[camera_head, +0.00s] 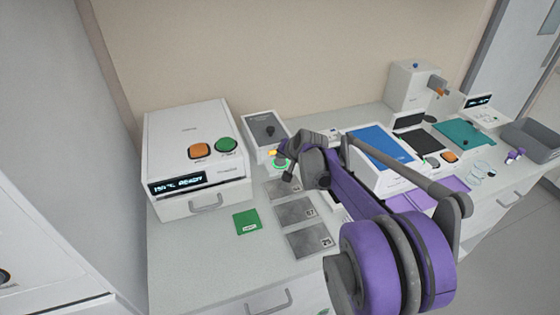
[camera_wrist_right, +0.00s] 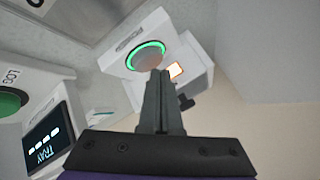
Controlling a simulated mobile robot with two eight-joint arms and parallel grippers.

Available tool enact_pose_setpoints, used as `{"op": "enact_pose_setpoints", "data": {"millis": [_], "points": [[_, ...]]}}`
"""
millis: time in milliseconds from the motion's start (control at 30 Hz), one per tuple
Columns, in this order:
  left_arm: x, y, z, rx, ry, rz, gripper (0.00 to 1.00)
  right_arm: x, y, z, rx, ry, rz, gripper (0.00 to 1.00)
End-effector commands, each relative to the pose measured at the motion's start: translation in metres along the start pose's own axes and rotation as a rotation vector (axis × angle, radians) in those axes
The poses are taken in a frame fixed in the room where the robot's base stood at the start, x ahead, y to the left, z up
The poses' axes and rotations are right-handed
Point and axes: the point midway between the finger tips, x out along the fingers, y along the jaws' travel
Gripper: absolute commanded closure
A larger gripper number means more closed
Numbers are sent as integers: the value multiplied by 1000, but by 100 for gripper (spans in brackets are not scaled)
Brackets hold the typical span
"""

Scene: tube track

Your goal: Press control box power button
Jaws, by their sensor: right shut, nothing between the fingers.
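The control box (camera_head: 262,127) is a small light box with a dark knob on top, behind my right arm in the head view. Its round power button with a glowing green ring shows at the box's front (camera_head: 280,164), partly hidden by my gripper. In the right wrist view the button (camera_wrist_right: 146,57) is grey inside the lit ring, with an orange lit square beside it. My right gripper (camera_wrist_right: 159,73) is shut and empty, its fingertips overlapping the button's lower edge in that view. I cannot tell whether they touch it. My left gripper is not in view.
A white machine (camera_head: 195,150) with orange and green buttons and a display stands left of the control box. Grey numbered plates (camera_head: 296,211) and a green card (camera_head: 246,221) lie in front. A blue-topped device (camera_head: 380,146) stands to the right.

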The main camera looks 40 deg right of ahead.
Motion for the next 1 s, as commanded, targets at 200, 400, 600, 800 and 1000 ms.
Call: {"op": "enact_pose_setpoints", "data": {"millis": [200, 400, 600, 800, 1000], "points": [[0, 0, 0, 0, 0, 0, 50, 0, 0, 0, 0, 0, 0, 100], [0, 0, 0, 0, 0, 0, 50, 1, 0, 1, 0, 0, 0, 100], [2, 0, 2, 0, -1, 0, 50, 3, 2, 2, 0, 0, 0, 100], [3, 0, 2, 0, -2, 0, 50, 4, 3, 3, 0, 0, 0, 100], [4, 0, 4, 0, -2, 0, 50, 6, 4, 4, 0, 0, 0, 100]]}}
